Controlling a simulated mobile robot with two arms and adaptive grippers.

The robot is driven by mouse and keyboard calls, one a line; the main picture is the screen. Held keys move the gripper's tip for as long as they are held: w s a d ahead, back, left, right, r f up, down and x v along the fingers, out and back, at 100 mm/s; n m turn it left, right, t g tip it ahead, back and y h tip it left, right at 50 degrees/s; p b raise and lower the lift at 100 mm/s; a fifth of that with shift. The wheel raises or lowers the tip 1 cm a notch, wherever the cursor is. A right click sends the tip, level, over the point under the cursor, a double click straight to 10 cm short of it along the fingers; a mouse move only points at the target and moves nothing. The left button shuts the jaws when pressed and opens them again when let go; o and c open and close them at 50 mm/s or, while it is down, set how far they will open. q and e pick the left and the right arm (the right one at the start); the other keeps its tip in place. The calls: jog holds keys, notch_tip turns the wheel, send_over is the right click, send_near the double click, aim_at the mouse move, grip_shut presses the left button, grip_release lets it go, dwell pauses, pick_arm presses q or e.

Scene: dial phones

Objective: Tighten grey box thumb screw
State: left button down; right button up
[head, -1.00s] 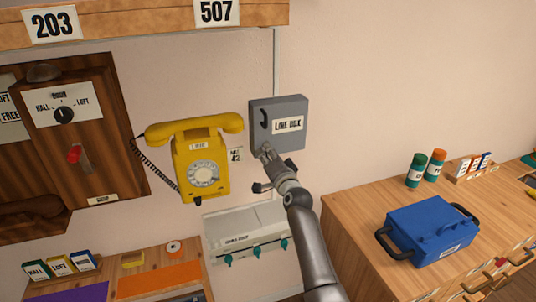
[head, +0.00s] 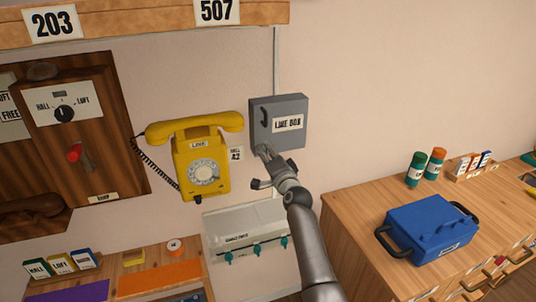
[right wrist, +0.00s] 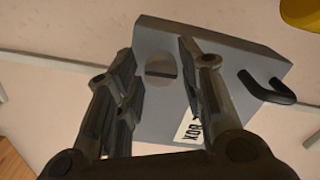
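The grey line box (head: 277,108) is fixed to the wall right of the yellow phone, with a dark handle and a white label on its front. It also fills much of the right wrist view (right wrist: 225,62). There a small grey rounded knob, seemingly the thumb screw (right wrist: 161,66), sits on the box between my fingers. My right gripper (head: 265,153) is at the box's lower left edge. In the right wrist view its fingers (right wrist: 155,55) are apart on either side of the knob, with gaps showing; contact is not visible. My left gripper is not in view.
The yellow phone (head: 200,160) hangs close to the left of my right gripper. A white wall unit with teal hooks (head: 240,232) is below. A blue toolbox (head: 428,230) stands on the wooden cabinet (head: 350,190) at the right. Bare wall lies right of the box.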

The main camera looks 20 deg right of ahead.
jog(key=shift+o, duration=0.6)
jog(key=shift+s, duration=0.1)
jog(key=s, duration=1.1)
jog(key=shift+s+d, duration=0.25)
jog(key=shift+s, duration=0.15)
